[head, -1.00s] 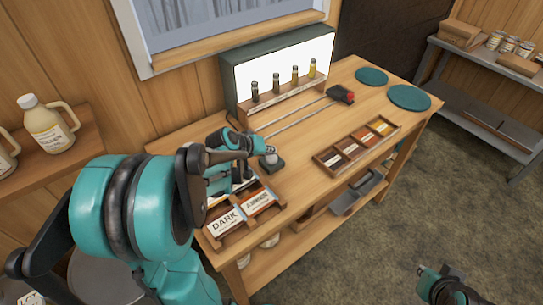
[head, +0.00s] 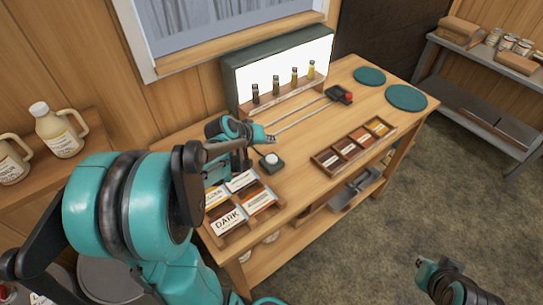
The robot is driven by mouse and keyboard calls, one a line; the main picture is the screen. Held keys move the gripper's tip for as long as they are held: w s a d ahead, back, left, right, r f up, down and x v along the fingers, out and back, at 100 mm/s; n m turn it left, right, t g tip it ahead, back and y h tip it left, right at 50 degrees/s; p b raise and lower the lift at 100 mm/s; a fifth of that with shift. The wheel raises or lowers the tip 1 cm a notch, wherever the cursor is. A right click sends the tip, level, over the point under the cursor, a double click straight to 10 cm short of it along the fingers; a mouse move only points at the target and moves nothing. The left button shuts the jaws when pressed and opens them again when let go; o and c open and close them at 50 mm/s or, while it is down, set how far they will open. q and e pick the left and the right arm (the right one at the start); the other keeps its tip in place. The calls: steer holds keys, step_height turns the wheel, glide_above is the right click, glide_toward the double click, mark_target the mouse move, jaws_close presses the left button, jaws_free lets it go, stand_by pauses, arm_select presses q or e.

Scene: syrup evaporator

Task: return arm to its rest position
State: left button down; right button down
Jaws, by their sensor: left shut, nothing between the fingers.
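My left arm (head: 125,205) comes in from the left. Its gripper (head: 271,139) is shut and empty over the wooden table (head: 305,135). In the picture it sits just above a small dark pad with a white round top (head: 271,162), apart from it. My right gripper (head: 428,270) is at the lower right over the floor, away from the table. Its fingers are too small and dark to read.
A label tray (head: 262,224) with DARK and other cards lies near the left arm. Jugs (head: 60,130) stand left.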

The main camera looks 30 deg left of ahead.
arm_select(q)
steer(key=s+d+m+g+y+b, duration=0.1)
steer(key=s+d+m+b, duration=0.2)
steer(key=s+d, duration=1.2)
steer(key=s+m, duration=0.3)
steer(key=shift+d+m+g+y, duration=0.35)
steer(key=shift+m+g+y, duration=0.05)
